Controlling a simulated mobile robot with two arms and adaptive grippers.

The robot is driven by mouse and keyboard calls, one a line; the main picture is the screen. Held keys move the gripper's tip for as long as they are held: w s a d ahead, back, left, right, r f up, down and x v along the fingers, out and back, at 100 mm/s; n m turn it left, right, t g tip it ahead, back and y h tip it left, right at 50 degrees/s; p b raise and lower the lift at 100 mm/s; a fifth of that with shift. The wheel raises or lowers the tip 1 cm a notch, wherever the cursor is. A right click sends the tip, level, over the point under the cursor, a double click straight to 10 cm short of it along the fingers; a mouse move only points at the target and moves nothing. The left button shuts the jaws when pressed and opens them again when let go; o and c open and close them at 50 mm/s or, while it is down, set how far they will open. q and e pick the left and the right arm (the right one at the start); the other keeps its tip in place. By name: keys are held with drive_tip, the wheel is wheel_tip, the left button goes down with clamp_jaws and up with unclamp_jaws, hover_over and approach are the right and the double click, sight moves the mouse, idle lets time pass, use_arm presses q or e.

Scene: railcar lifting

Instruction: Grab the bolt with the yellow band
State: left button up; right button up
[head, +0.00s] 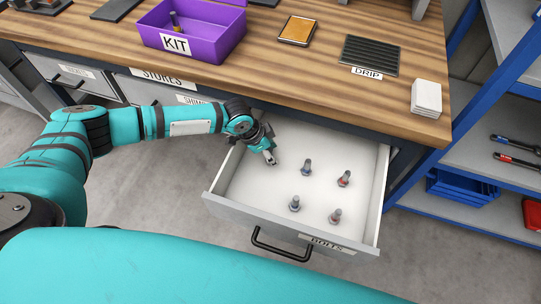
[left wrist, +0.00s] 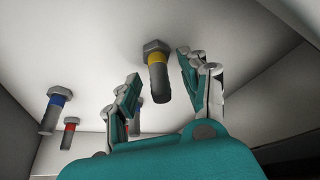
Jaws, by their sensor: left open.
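The bolt with the yellow band (left wrist: 157,69) stands in the open drawer, its hexagonal head and yellow band showing in the left wrist view. In the head view it is hidden behind my left gripper (head: 268,157). In the left wrist view my left gripper (left wrist: 160,72) is open, with one finger on each side of this bolt. Gaps show between the fingers and the bolt, so it is not gripped. My right gripper is not in view.
The drawer (head: 228,193) also holds blue-banded bolts (head: 307,167) and red-banded bolts (head: 344,178), standing apart to the right of my gripper. A purple KIT box (head: 215,45) with a bolt-like piece in it, a DRIP tray (head: 370,56) and white blocks (head: 426,98) are on the workbench.

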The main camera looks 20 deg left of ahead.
use_arm(q)
clamp_jaws()
idle(0.3)
drive_tip(key=shift+r, duration=0.15)
